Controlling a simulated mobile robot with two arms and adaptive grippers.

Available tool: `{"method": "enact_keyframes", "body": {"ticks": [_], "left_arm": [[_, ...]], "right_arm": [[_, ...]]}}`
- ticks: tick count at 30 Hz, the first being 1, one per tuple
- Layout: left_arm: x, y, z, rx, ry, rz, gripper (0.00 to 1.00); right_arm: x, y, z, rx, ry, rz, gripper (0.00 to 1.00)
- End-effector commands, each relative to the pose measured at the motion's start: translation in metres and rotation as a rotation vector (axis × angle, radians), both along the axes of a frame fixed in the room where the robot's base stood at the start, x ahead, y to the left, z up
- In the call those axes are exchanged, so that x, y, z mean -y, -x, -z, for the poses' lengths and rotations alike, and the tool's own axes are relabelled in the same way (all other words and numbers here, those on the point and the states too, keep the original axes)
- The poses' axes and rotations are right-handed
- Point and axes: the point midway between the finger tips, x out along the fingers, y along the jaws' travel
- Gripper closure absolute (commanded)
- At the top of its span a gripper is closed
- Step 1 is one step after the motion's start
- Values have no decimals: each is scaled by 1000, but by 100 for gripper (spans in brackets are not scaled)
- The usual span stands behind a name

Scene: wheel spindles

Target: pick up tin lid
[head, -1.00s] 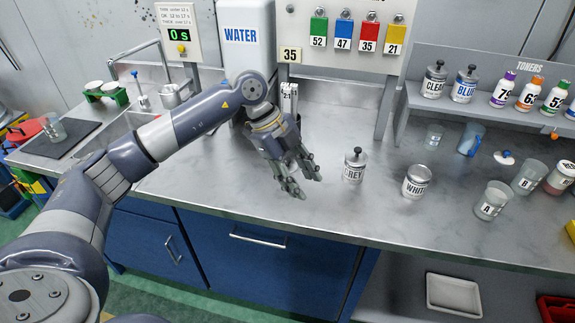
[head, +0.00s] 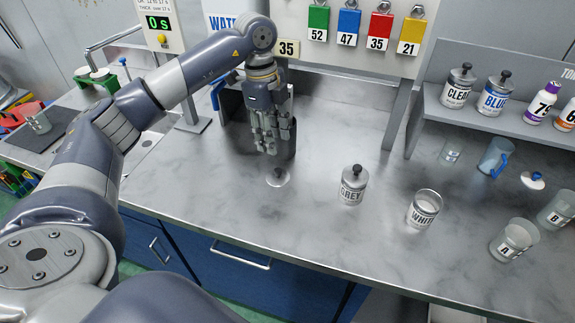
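A small pale metal tin lid (head: 278,177) lies on the grey counter (head: 320,235), in front of the dark recess below the water dispenser. My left gripper (head: 275,146) points down just above and slightly behind it, its fingers apart and empty. The fingers do not appear to touch the lid. The WHITE tin (head: 423,209) stands to the right with its top open, showing pale contents. The GREY tin (head: 352,186) stands between, with its knobbed lid on. My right gripper is out of view.
CLEAR (head: 457,86) and BLUE (head: 494,94) tins stand lidded on the shelf at right. Beaker A (head: 512,240), a blue-handled jug (head: 494,157) and a white disc with a blue knob (head: 533,180) stand on the right counter. The front middle counter is clear.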

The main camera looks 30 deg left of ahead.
Motion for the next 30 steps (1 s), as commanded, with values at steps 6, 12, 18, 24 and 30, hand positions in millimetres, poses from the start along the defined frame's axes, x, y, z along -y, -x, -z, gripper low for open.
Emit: {"method": "enact_keyframes", "body": {"ticks": [6, 12, 18, 24, 30], "left_arm": [[4, 1, 33, -6, 0, 2, 60], [7, 0, 52, -3, 1, 1, 60], [9, 0, 73, -7, 0, 2, 60], [12, -1, 101, -4, 1, 1, 60], [12, -2, 105, -1, 1, 2, 60]], "right_arm": [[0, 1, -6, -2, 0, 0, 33], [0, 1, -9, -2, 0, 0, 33], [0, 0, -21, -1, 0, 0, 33], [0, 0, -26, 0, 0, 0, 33], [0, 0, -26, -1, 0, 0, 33]]}}
